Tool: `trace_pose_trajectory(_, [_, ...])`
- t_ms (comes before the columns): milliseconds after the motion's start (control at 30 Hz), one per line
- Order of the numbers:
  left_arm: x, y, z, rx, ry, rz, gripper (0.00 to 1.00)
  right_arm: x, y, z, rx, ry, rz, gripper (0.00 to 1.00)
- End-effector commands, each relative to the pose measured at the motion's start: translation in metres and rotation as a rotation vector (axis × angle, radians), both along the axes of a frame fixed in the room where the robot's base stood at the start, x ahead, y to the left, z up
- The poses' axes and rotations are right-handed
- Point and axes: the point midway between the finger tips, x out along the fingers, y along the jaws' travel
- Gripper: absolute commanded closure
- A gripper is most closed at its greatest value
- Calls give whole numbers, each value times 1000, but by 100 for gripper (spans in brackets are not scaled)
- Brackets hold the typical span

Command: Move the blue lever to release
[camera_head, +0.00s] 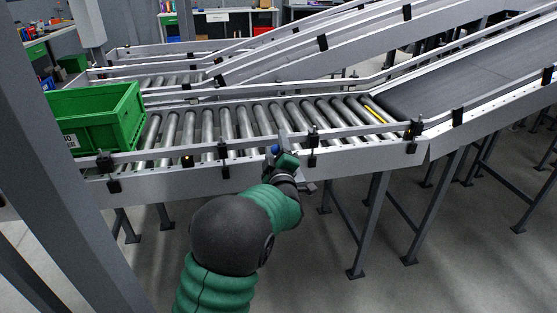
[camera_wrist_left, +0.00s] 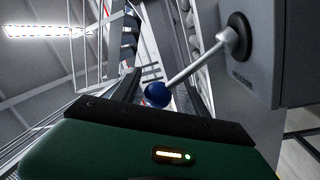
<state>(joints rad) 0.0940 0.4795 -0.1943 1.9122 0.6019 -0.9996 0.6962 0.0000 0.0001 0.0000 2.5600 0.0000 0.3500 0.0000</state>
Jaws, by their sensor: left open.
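The blue lever shows in the left wrist view as a blue ball knob (camera_wrist_left: 157,94) on a light grey rod. The rod slants up and right to a round dark pivot on a grey box (camera_wrist_left: 262,75). In the head view a small blue spot, the knob (camera_head: 275,149), shows at the conveyor's near rail. My left gripper (camera_head: 281,157) is at that rail, right by the knob, and is open. In the wrist view the knob appears just beyond the green gripper body; contact cannot be told. My right gripper is not in view.
A roller conveyor (camera_head: 230,122) runs across behind the rail, with a green crate (camera_head: 100,118) on its left end. A dark belt (camera_head: 440,88) slopes up to the right. A grey post (camera_head: 60,150) stands at the left. Conveyor legs (camera_head: 372,225) stand on the open floor.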

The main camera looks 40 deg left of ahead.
Motion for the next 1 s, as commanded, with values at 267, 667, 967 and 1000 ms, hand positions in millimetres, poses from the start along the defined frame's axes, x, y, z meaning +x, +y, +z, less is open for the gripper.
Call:
trace_pose_trajectory(267, [-52,-51,-7,-1,3,-4,48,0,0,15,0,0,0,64])
trace_pose_trajectory(667, [-112,-106,-21,0,3,0,48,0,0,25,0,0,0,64])
trace_pose_trajectory(967, [-114,-108,-21,0,2,0,48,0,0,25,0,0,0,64])
trace_pose_trajectory(1000, [-114,-108,-21,0,2,0,48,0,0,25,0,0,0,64])
